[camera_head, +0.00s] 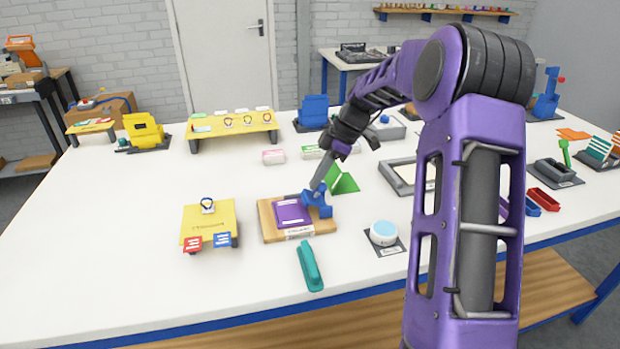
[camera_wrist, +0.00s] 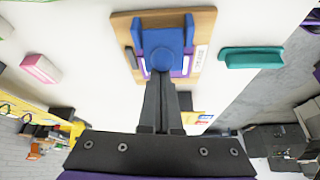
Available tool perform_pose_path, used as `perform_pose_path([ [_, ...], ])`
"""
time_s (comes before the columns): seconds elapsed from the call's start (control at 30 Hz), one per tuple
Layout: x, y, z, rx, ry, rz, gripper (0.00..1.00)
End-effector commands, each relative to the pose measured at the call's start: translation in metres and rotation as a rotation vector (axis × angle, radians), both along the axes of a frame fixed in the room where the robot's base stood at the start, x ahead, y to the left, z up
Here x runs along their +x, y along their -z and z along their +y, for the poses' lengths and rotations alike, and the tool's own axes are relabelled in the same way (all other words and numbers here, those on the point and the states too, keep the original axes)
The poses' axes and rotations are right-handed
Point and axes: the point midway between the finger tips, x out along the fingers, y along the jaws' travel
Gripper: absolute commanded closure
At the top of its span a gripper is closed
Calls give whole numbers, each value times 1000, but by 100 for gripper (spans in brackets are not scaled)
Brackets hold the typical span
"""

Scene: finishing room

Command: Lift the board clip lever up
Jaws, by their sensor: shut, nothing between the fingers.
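The wooden board (camera_head: 268,232) lies on the white table near the middle, with a purple sheet or pad (camera_head: 291,214) on it. The blue clip lever (camera_head: 321,208) is at the board's right end; in the wrist view it is a blue plate (camera_wrist: 158,40) with a rounded knob between two blue side posts. My gripper (camera_head: 316,187) points down at the lever from above. In the wrist view its fingers (camera_wrist: 161,80) are shut together, empty, with the tips at or against the knob; I cannot tell if they touch. The fingertips partly hide the lever.
A green wedge-shaped piece (camera_head: 342,181) stands just behind the clip. A teal handle (camera_head: 310,267) lies in front of the board. A yellow stand (camera_head: 196,218) is to the left, and a round pale-blue-topped item (camera_head: 383,232) to the right. The table's left front is clear.

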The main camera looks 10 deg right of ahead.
Motion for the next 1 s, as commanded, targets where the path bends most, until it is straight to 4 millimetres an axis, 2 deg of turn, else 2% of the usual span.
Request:
perform_pose_path([
  [0.13, 0, 3, -14, 141, 8, 2, 100],
  [0.5, 0, 5, -31, 419, 2, 1, 100],
  [1.0, 0, 4, -39, 553, -1, 2, 100],
])
